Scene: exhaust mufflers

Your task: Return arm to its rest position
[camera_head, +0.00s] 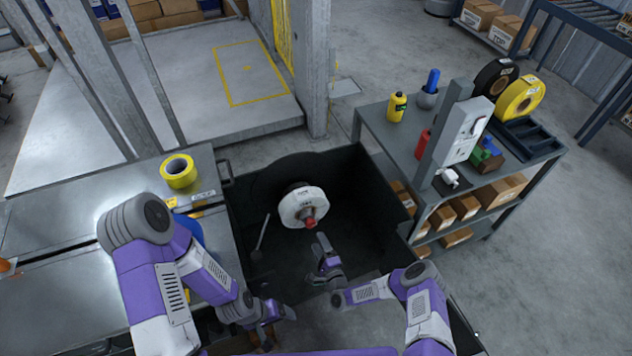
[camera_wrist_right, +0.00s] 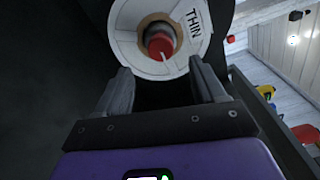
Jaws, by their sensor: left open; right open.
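My right gripper (camera_head: 326,258) is over the black bin, just below and apart from a white roll (camera_head: 292,212) with a red-tipped spindle (camera_head: 310,223) at its centre. In the right wrist view its two fingers (camera_wrist_right: 160,68) are spread with nothing between them. The white roll, marked THIN (camera_wrist_right: 133,22), sits beyond the fingertips. My left gripper (camera_head: 274,318) is low in the head view, near the bin's front left corner, and is open; no object shows in it.
The black bin (camera_head: 345,160) has raised walls around the roll. A metal table (camera_head: 60,215) with yellow tape (camera_head: 179,170) stands at left. A grey bench (camera_head: 385,125) with bottles, reels and boxes stands at right. Open floor (camera_head: 575,240) lies beyond it.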

